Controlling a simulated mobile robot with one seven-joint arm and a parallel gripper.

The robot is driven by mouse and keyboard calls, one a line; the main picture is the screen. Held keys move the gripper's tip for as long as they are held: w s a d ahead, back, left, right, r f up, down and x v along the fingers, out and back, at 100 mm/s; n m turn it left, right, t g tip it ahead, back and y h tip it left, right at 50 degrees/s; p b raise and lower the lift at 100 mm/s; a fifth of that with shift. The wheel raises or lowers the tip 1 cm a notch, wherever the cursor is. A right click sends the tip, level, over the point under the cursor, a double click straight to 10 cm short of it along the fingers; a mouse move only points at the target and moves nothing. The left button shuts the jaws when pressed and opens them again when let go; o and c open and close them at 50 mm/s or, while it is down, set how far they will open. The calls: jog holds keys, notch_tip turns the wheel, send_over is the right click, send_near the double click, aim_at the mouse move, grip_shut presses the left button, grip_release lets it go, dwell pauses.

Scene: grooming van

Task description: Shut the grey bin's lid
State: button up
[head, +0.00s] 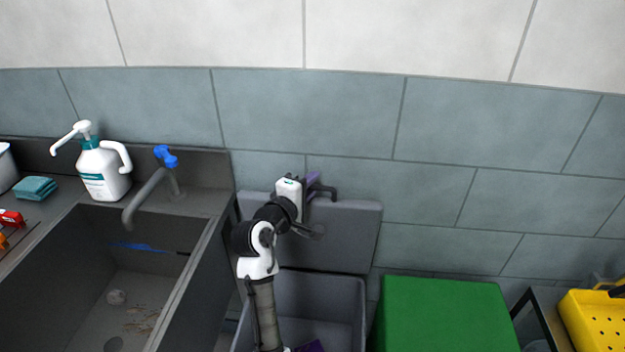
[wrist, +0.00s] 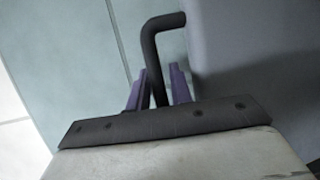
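The grey bin (head: 343,300) stands right of the sink. Its lid (head: 345,238) is open, standing upright against the tiled wall behind the bin. A dark bent handle (head: 328,191) is at the lid's top edge; in the wrist view the handle (wrist: 150,45) bends down between my purple fingers. My gripper (head: 311,183) is at the lid's top edge, and its fingers (wrist: 158,88) stand apart on either side of the bar. They look open around it; whether either finger touches the bar is hard to tell.
A dark sink (head: 130,275) with a grey tap (head: 150,193) is at left, a white pump bottle (head: 102,172) behind it. A green box (head: 445,315) stands close right of the bin. A yellow crate (head: 597,318) is at far right. Something purple (head: 310,346) shows inside the bin.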

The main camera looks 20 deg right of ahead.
jog(key=shift+w+d, duration=0.3)
jog(key=shift+d, duration=0.05)
jog(key=shift+c, duration=0.2)
grip_shut()
jog(key=shift+s+a+f+b, duration=0.1)
jog(key=shift+s+f+b, duration=0.1)
jog(key=shift+b, duration=0.1)
